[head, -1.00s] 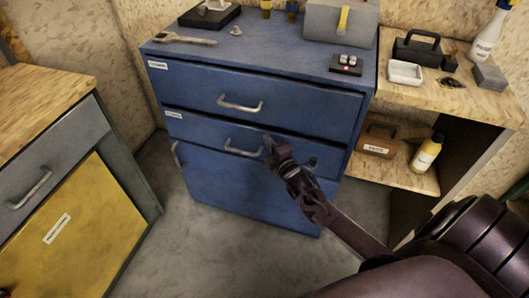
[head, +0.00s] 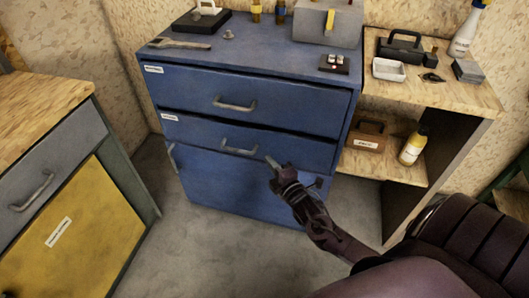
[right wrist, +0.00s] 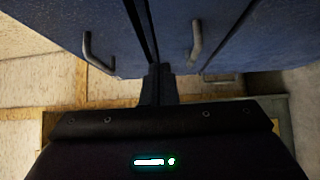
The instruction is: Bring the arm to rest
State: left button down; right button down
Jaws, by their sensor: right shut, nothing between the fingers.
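My right arm reaches in from the lower right of the head view. My right gripper (head: 272,163) is shut and empty, in front of the blue cabinet (head: 215,190). Its tips appear just below and right of the second drawer's handle (head: 240,150), apart from it as far as I can tell. In the right wrist view, the shut fingers (right wrist: 160,72) point at the blue front between two handles. The drawers look closed or nearly so. My left gripper is not in view.
A workbench with a yellow door (head: 75,235) stands at the left. A wooden shelf unit (head: 465,98) at the right holds a white tray (head: 388,69), a spray bottle (head: 467,30) and a yellow bottle (head: 413,146). A wrench (head: 180,44) lies on the cabinet. Grey floor (head: 175,215) shows between them.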

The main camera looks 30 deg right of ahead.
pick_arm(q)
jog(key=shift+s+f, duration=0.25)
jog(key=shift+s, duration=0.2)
pick_arm(e)
jog(key=shift+s+a, duration=0.15)
jog(key=shift+s, duration=1.3)
